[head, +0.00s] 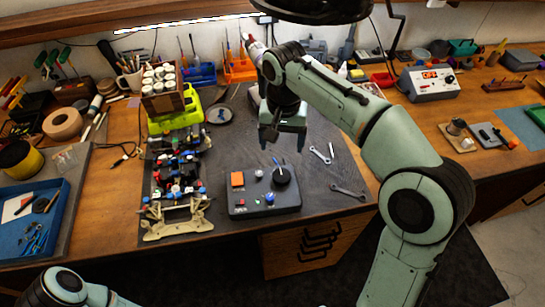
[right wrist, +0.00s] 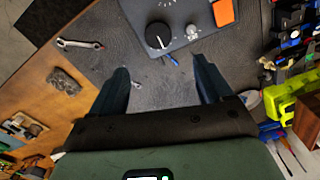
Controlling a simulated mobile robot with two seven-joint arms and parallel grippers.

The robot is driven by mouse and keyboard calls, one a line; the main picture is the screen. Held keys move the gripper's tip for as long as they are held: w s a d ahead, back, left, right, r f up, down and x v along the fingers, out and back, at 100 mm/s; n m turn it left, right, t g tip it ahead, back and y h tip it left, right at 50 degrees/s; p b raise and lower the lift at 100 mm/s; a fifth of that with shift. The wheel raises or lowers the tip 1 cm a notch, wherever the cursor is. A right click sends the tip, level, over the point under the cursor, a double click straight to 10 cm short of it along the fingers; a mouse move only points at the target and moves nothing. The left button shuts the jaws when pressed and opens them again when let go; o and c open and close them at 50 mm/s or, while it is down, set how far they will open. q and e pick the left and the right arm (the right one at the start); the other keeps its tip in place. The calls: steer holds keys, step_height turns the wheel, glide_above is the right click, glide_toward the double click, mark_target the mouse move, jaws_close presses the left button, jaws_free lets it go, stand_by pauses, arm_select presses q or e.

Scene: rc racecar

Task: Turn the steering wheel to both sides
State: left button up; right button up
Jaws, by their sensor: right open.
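A dark control box (head: 240,200) lies on the black mat with a large black round wheel-like knob (head: 284,177) at its back right. In the right wrist view this black wheel (right wrist: 158,38) has a white mark and sits beyond the fingertips. The stripped racecar chassis (head: 180,178) stands left of the box. My right gripper (head: 284,143) is open and empty, above and behind the wheel, and does not appear to touch it. Its two spread fingers also show in the right wrist view (right wrist: 162,70). Only part of my left arm shows at the lower left; its gripper is out of view.
Wrenches (head: 348,192) lie on the mat to the right of the box. An orange square button (head: 237,179) and small knobs share the box top. A lime-green case (head: 170,120) and a round dish (head: 219,115) are behind. The mat's right part is mostly clear.

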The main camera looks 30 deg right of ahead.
mark_target(281, 176)
steer(key=f, duration=0.4)
steer(key=f+b, duration=0.1)
steer(key=f, duration=0.3)
steer(key=f+b, duration=0.1)
steer(key=f, duration=0.3)
steer(key=shift+s+f, duration=0.25)
steer(key=shift+s, duration=0.15)
arm_select(q)
steer(key=s+f, duration=0.2)
steer(key=f, duration=0.1)
steer(key=shift+s, duration=0.1)
arm_select(e)
steer(key=shift+f, duration=0.35)
arm_select(q)
steer(key=shift+r, duration=0.1)
arm_select(e)
steer(key=c, duration=1)
